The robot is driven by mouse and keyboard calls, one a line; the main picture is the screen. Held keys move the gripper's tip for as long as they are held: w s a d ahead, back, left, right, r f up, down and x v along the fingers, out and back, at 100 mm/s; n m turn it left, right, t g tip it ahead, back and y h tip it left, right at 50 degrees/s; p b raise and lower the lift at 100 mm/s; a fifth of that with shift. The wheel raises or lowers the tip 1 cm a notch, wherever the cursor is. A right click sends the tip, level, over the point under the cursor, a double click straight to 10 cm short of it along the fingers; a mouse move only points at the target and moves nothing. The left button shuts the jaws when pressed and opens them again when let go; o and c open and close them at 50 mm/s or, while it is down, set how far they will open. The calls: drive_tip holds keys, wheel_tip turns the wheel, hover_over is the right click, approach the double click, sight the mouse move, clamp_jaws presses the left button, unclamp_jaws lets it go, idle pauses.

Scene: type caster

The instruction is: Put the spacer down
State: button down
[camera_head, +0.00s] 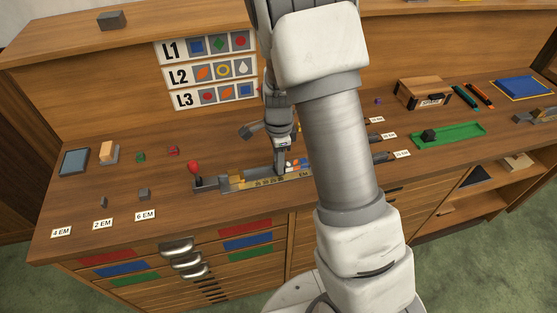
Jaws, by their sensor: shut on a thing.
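My gripper (281,165) points down over the brass-coloured tray (250,184) of the caster on the bench. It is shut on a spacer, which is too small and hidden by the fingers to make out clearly. I cannot tell whether the spacer touches the tray. A small grey spacer (103,202) lies behind the 2 EM label (103,224), and a larger grey one (144,194) lies behind the 6 EM label (145,215). The 4 EM label (61,232) has bare wood behind it.
A red-knobbed lever (194,168) stands at the tray's left end. Small coloured pieces (297,165) sit behind the tray's right part. My arm hides much of the bench's middle. A green tray (448,136) and a wooden box (422,93) are right.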

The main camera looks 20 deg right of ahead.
drive_tip(key=shift+s+f, duration=0.1)
drive_tip(key=shift+f, duration=0.1)
drive_tip(key=c, duration=0.6)
unclamp_jaws()
drive_tip(key=shift+s+f, duration=0.1)
drive_tip(key=shift+r, duration=0.45)
wheel_tip(320, 180, up, 13)
drive_tip(key=p, duration=0.2)
drive_tip(key=s+r+n+t, duration=0.2)
drive_tip(key=s+r+n, duration=0.3)
drive_tip(key=s+n, duration=0.1)
drive_tip(key=s+r+n+t, duration=0.1)
drive_tip(key=s+r+n, duration=0.4)
drive_tip(key=s+n, duration=0.1)
drive_tip(key=s+r+n+t, duration=0.2)
drive_tip(key=s+r+n, duration=0.3)
drive_tip(key=s, duration=0.3)
drive_tip(key=shift+n+t, duration=0.3)
drive_tip(key=shift+n, duration=0.2)
